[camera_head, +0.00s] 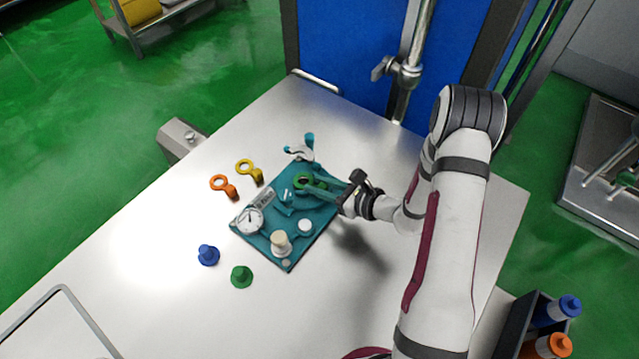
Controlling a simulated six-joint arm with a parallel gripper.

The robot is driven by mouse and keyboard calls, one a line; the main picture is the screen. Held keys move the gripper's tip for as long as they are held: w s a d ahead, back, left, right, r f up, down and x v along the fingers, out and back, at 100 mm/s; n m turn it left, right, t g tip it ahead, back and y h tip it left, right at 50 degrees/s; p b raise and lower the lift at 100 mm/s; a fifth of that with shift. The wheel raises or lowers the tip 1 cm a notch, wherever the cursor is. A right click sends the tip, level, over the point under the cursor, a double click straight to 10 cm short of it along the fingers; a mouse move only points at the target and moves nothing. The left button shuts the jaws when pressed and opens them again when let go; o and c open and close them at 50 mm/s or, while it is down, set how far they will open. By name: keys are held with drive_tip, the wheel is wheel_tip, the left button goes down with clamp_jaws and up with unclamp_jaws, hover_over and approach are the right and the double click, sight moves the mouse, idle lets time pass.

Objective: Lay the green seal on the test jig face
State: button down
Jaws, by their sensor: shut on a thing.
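The green seal (301,182) is a small ring with a dark centre, over the upper part of the teal test jig (322,219). My gripper (315,187) reaches in from the right with its teal fingers shut on the seal. The fingers hide part of the seal and of the jig face beneath. I cannot tell whether the seal touches the face or hangs just above it. The jig carries a round white dial gauge (250,220), a cream knob (281,243) and a white round cap (305,227).
A blue plug (208,254) and a green plug (241,276) stand in front. A teal-tipped clamp (301,150) is behind. The table (150,290) is clear at front left.

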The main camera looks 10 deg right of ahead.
drive_tip(key=shift+f, duration=0.7)
drive_tip(key=c, duration=0.7)
unclamp_jaws()
drive_tip(key=shift+o, duration=0.5)
drive_tip(key=shift+d+r, duration=0.1)
drive_tip(key=r+v, duration=0.1)
drive_tip(key=v, duration=1.5)
drive_tip(key=shift+w, duration=0.2)
